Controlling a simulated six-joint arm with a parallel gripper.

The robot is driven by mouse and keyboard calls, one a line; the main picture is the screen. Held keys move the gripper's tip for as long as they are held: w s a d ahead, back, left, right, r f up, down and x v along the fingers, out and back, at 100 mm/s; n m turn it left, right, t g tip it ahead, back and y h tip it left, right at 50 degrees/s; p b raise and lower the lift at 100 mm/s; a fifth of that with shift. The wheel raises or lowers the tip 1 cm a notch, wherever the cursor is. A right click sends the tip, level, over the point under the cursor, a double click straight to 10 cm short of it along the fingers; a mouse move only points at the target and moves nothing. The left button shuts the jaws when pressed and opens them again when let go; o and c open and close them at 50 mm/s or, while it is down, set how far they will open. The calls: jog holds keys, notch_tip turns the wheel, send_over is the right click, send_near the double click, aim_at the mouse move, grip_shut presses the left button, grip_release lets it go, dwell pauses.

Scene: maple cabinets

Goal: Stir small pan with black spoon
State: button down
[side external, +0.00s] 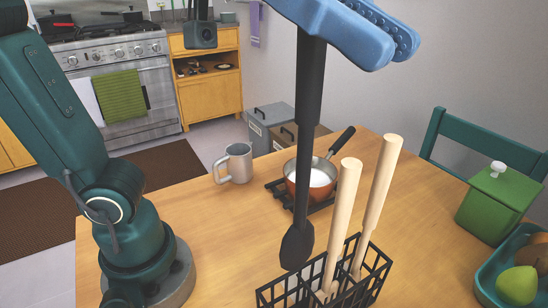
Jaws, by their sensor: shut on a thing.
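My gripper (368,30) has blue fingers and shows at the top of the side external view. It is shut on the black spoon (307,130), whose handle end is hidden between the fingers. The spoon hangs almost upright with its head (297,246) down, in front of the small pan in the picture. The small pan (302,185) is copper-coloured with a pale inside and a dark handle pointing up and right. It rests on a black trivet (276,187) on the table. The spoon partly covers the pan and appears apart from it.
A black wire rack (375,281) holds two pale wooden handles (377,200) upright near the front. A grey mug (237,163) stands left of the pan. A green canister (497,203) and a teal fruit tray (487,288) are at right. The table's middle left is clear.

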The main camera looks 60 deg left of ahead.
jog(key=w+a+n+t+y, duration=0.1)
jog(key=w+a+n+t, duration=0.2)
jog(key=w, duration=0.4)
jog(key=w+a+n+t+y, duration=0.1)
jog(key=w+a+n+t, duration=0.1)
jog(key=w+a, duration=0.45)
jog(key=w+a+f+n+t+y, duration=0.1)
jog(key=w+a+n+t+y, duration=0.1)
jog(key=w+a, duration=0.45)
jog(key=w+a+f+n+t+y, duration=0.2)
jog(key=w+a, duration=0.1)
jog(key=a, duration=0.6)
notch_tip(320, 180, down, 12)
jog(key=shift+a, duration=0.15)
jog(key=shift+w+f, duration=0.1)
jog(key=shift+f, duration=0.05)
jog(key=shift+w, duration=0.1)
